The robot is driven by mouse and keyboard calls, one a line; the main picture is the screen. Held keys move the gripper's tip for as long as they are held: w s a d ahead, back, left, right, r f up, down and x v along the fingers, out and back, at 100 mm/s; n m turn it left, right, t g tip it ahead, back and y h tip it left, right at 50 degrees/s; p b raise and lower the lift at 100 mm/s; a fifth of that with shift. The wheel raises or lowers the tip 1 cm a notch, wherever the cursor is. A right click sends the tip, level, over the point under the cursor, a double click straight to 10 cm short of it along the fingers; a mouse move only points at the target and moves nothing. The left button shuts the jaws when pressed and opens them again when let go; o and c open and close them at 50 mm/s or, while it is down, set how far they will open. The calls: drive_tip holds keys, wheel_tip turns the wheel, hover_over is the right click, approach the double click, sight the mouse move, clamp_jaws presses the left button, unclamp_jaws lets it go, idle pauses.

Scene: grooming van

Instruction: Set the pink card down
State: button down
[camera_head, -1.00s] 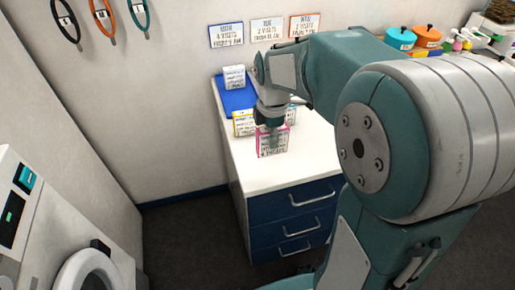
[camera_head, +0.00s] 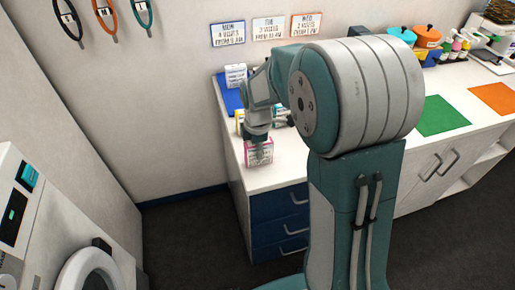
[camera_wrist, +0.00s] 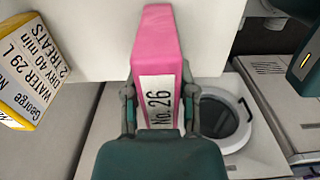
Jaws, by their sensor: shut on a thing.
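The pink card (camera_head: 262,143), a block with a white printed label, is in my gripper (camera_head: 257,136) over the near left part of the white counter (camera_head: 281,173). In the wrist view the pink card (camera_wrist: 157,50) stands between the two fingers of my gripper (camera_wrist: 158,104), and its label reads "No. 26". The fingers are shut on its sides. I cannot tell whether its lower end touches the counter.
A yellow card (camera_wrist: 22,75) stands just left of the pink one in the wrist view. A green mat (camera_head: 443,116) and an orange mat (camera_head: 494,98) lie bare further right. Blue drawers (camera_head: 279,208) are below.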

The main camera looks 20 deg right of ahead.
drive_tip(key=shift+c, duration=2.3)
unclamp_jaws()
drive_tip(key=shift+d, duration=0.15)
drive_tip(key=shift+o, duration=0.2)
drive_tip(key=shift+d, duration=0.3)
drive_tip(key=shift+a, duration=0.1)
drive_tip(key=shift+a+r, duration=0.1)
drive_tip(key=shift+r, duration=0.3)
wheel_tip(320, 180, up, 11)
drive_tip(key=shift+r, duration=0.1)
drive_tip(key=shift+s+r, duration=0.1)
drive_tip(key=shift+r, duration=0.1)
drive_tip(key=s+r+m+t, duration=0.2)
drive_tip(key=s+m, duration=0.7)
drive_tip(key=s, duration=0.1)
drive_tip(key=s+r+m+t, duration=0.2)
drive_tip(key=s+m+t, duration=0.1)
drive_tip(key=s+m, duration=0.6)
drive_tip(key=shift+s+t, duration=0.3)
drive_tip(key=shift+s, duration=0.6)
